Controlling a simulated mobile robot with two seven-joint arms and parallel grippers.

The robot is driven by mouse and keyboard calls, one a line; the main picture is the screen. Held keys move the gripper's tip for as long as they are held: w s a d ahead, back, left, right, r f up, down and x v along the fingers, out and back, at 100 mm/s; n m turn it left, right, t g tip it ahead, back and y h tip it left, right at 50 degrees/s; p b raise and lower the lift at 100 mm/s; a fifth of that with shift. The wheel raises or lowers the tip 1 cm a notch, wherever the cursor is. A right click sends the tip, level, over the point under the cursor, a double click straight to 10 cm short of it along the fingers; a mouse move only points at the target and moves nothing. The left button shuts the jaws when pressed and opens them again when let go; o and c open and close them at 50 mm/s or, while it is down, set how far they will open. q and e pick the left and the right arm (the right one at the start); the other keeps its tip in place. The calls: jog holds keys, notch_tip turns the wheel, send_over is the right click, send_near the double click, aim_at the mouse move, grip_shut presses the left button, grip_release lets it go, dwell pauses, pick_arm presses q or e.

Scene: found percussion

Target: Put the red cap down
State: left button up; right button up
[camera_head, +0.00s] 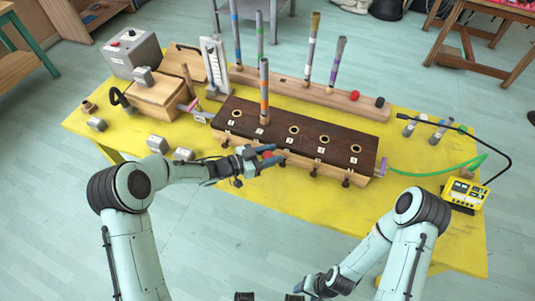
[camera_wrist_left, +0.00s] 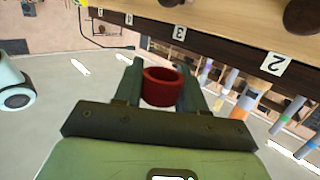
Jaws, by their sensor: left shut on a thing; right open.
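The red cap (camera_head: 267,155) is a small ring-shaped piece. It also shows in the left wrist view (camera_wrist_left: 162,86), between the two fingers. My left gripper (camera_head: 262,153) is shut on it and holds it at the front edge of the dark brown wooden block (camera_head: 300,131). The gripper hides part of the cap, and I cannot tell whether the cap touches the block. My right gripper (camera_head: 269,297) is open and empty at the bottom edge of the head view, partly cut off.
A light wooden rack (camera_head: 310,93) with upright tubes and small round caps stands behind the block. One striped tube (camera_head: 264,90) stands in the block. Metal pieces (camera_head: 157,144) lie at left, a yellow device (camera_head: 464,193) at right.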

jog(key=shift+c, duration=1.2)
jog(key=shift+w+r, duration=0.15)
jog(key=shift+c, duration=0.4)
jog(key=w+d+r+m+g+h, duration=0.1)
jog(key=w+r+m, duration=0.4)
jog(key=w+r, duration=0.7)
jog(key=w+d+r+m+g+h, duration=0.1)
jog(key=w+r+m, duration=0.4)
jog(key=r, duration=1.2)
jog(key=w+a+r+n+h, duration=0.1)
jog(key=w+a+r+n, duration=0.85)
jog(key=w+n, duration=0.35)
jog(key=s+a+r+n+t, duration=0.1)
jog(key=a+r+n+t, duration=0.2)
jog(key=a+r+n, duration=1)
pick_arm(q)
jog(key=s+a+r+n+t+y, duration=0.5)
jog(key=a+r+n+t+y, duration=0.1)
jog(key=r+n+t+y, duration=0.1)
jog(key=shift+s+r+n+y, duration=0.3)
jog(key=shift+r+n+y, duration=0.15)
jog(key=shift+r, duration=0.8)
pick_arm(e)
notch_tip(320, 180, down, 12)
jog(key=n, duration=0.1)
jog(key=shift+f+h, duration=0.25)
jog(key=shift+h, duration=0.05)
